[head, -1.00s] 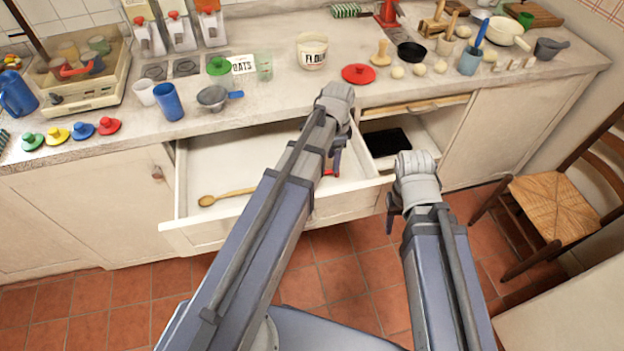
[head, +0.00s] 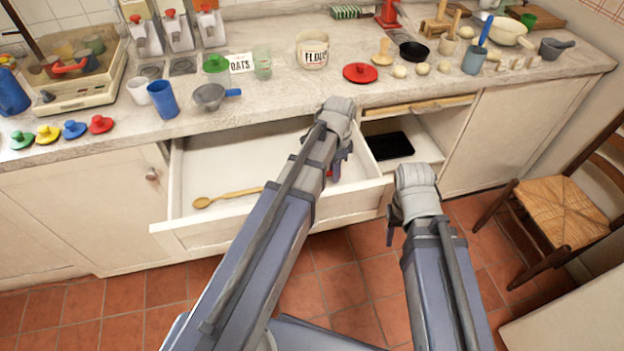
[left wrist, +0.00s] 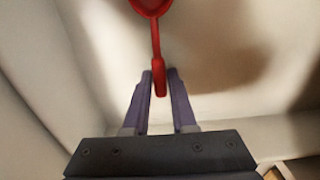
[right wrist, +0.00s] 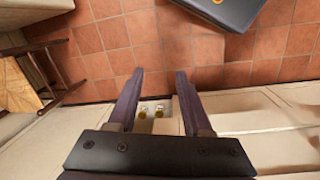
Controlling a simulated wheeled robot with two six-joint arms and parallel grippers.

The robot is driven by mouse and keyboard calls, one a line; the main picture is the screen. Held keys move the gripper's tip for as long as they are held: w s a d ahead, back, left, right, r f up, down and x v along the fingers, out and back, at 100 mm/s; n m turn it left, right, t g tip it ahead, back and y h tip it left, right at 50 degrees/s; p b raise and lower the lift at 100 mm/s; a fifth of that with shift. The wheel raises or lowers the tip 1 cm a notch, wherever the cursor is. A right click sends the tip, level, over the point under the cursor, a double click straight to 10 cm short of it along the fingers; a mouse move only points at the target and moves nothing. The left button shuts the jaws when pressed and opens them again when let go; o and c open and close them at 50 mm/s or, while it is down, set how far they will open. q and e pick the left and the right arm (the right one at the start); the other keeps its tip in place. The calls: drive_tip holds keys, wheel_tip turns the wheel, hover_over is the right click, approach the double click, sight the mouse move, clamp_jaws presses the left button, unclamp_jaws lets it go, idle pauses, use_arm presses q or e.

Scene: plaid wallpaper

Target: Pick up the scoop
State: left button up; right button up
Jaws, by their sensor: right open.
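The red scoop (left wrist: 155,35) is in the open drawer (head: 210,170). Its handle points toward my left gripper (left wrist: 159,73) in the left wrist view, and the bowl is cut off at the top. In the head view my left arm hides most of the scoop, with only a bit of red (head: 330,173) showing. My right gripper (right wrist: 160,82) is open and empty in front of the cabinet, over the floor.
A wooden spoon (head: 228,196) lies in the drawer's left part. A black item (head: 388,145) sits in the open compartment to the right. The counter (head: 300,90) above holds many kitchen things. A chair (head: 562,210) stands at the right.

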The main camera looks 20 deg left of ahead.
use_arm(q)
clamp_jaws()
idle(0.9)
